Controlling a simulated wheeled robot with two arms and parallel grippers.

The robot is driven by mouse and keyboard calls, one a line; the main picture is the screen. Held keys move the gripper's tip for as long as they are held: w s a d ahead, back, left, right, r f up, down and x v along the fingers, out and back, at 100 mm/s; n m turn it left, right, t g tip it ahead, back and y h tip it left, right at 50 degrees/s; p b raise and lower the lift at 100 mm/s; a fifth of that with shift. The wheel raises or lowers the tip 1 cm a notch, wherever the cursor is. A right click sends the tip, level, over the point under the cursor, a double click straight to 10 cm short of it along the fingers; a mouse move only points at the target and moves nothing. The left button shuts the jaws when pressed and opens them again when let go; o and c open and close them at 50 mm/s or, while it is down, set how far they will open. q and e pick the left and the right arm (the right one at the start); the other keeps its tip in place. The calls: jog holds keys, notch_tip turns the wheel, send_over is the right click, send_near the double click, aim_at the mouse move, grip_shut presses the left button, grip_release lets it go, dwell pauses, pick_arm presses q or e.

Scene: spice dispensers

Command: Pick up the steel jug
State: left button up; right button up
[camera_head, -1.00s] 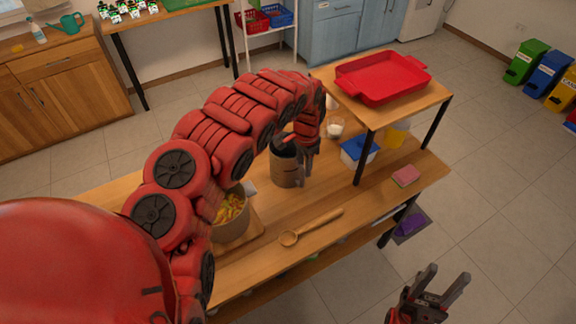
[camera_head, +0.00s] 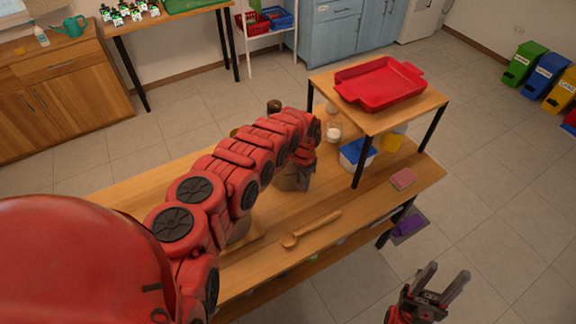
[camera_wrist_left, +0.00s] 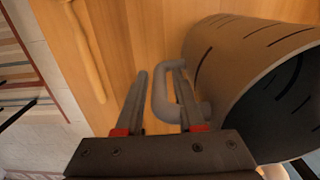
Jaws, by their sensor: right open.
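The steel jug (camera_head: 293,180) stands on the wooden table, partly hidden behind my left arm in the head view. In the left wrist view the jug (camera_wrist_left: 235,65) fills the right side, its dark mouth facing the lower right. Its grey handle (camera_wrist_left: 159,98) lies between the two fingers of my left gripper (camera_wrist_left: 160,68). The right finger appears to pass inside the handle loop and the left finger is outside. A gap shows, so the fingers look open around the handle. My right gripper (camera_head: 440,287) is open and empty, off the table's front right.
A wooden spoon (camera_head: 310,230) lies in front of the jug. A glass jar (camera_head: 333,132) and a blue-lidded box (camera_head: 356,154) are behind right. A raised shelf (camera_head: 374,118) holds a red tray (camera_head: 380,80). A sponge (camera_head: 402,178) lies at the right.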

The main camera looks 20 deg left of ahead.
pick_arm(q)
grip_shut()
dwell(1.4)
